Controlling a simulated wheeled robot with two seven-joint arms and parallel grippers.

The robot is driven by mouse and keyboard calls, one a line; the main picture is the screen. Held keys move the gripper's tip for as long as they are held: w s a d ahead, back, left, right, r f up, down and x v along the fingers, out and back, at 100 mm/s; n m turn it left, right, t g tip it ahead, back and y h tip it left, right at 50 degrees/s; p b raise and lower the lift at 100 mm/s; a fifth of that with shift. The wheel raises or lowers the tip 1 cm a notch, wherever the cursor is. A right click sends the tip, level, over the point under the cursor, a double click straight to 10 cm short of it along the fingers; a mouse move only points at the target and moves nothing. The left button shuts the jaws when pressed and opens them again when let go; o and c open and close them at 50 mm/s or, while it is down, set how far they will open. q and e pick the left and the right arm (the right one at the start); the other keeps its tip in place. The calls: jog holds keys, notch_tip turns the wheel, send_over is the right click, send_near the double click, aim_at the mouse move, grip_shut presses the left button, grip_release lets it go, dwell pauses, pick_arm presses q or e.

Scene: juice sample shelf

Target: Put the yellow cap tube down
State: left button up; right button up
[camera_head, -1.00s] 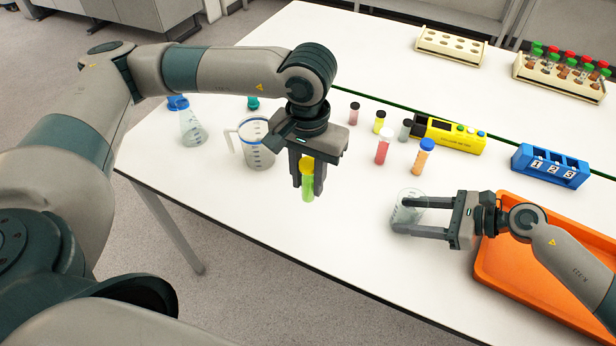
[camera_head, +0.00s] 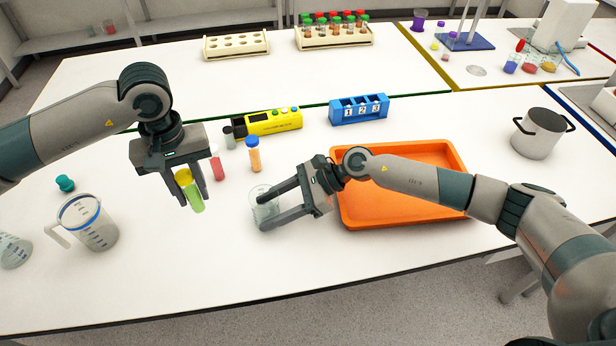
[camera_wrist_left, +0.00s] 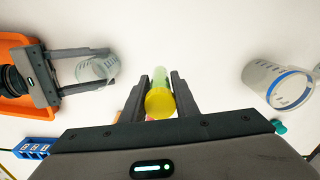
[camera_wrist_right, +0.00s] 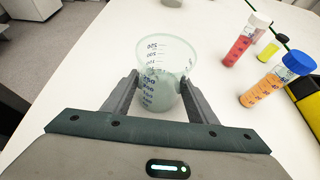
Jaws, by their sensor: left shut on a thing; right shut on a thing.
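The yellow cap tube (camera_head: 194,199), with green contents, is between the fingers of my left gripper (camera_head: 193,196), which is shut on it. In the left wrist view the yellow cap (camera_wrist_left: 159,102) faces the camera and the tube (camera_wrist_left: 161,78) points away toward the white table. I cannot tell whether its bottom touches the table. My right gripper (camera_head: 259,212) is shut around a clear graduated beaker (camera_head: 264,198), which stands upright in the right wrist view (camera_wrist_right: 163,75).
An orange-blue tube (camera_head: 254,155) and a red tube (camera_head: 217,164) stand behind the grippers. A jug (camera_head: 88,226) is at left. The orange tray (camera_head: 425,215) lies under my right arm. A yellow device (camera_head: 270,122) and blue numbered rack (camera_head: 359,110) are behind. The front table strip is clear.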

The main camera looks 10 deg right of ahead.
pick_arm(q)
jog(key=w+d+n, duration=0.3)
jog(key=w+d, duration=0.9)
jog(key=d, duration=0.1)
jog(key=shift+d+n, duration=0.2)
jog(key=shift+n, duration=0.1)
jog(key=shift+f, duration=3.1)
jog(key=shift+f, duration=1.85)
jog(key=shift+f, duration=0.15)
jog(key=o, duration=1.1)
